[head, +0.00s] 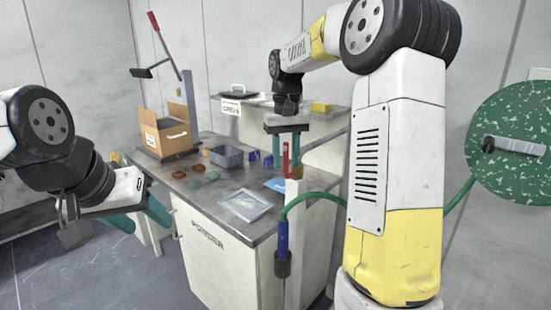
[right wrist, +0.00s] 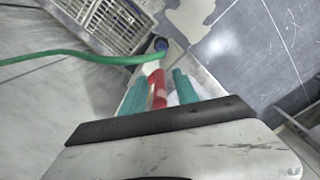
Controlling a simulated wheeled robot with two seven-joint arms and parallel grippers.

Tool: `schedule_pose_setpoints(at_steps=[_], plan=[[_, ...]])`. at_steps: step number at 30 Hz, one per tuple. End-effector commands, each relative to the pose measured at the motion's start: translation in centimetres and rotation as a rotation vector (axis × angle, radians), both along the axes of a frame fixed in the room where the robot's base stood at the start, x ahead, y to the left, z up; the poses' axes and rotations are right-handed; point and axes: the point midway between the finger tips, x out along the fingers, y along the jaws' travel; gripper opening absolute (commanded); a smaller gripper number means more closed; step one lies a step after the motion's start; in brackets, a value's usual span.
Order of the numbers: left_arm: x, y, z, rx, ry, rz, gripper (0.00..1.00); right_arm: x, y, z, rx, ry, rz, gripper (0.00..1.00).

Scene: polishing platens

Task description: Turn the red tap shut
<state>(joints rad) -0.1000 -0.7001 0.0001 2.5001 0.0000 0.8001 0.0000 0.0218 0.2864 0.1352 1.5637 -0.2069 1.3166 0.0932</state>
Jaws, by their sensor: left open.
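The red tap (head: 286,160) stands upright at the near right corner of the bench. A green hose (head: 320,197) and a blue fitting (head: 282,238) are below it. My right gripper (head: 287,155) points down over the tap, its green fingers on either side of the red handle. In the right wrist view, the red tap handle (right wrist: 157,88) lies between the fingertips (right wrist: 156,90), with a gap on at least one side. My left gripper (head: 140,217) is open and empty, low at the left, away from the bench.
A green speckled disc (head: 515,120) hangs at the right. The floor at the left is clear.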

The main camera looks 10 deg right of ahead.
Motion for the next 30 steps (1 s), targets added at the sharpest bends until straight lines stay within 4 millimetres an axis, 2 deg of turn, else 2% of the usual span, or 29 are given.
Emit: schedule_pose_setpoints(at_steps=[3,8,9,30], plan=[[0.00,0.00,0.00,0.000,0.000,0.000,0.54,0.00,0.00,0.01,0.000,0.000,0.000,0.34],[0.00,0.00,0.00,0.000,0.000,0.000,0.54,0.00,0.00,0.03,0.000,0.000,0.000,0.03],[0.00,0.00,0.00,0.000,0.000,0.000,0.54,0.00,0.00,0.03,0.000,0.000,0.000,0.00],[0.00,0.00,0.00,0.000,0.000,0.000,0.54,-0.01,-0.01,0.07,0.000,0.000,0.000,0.00]])
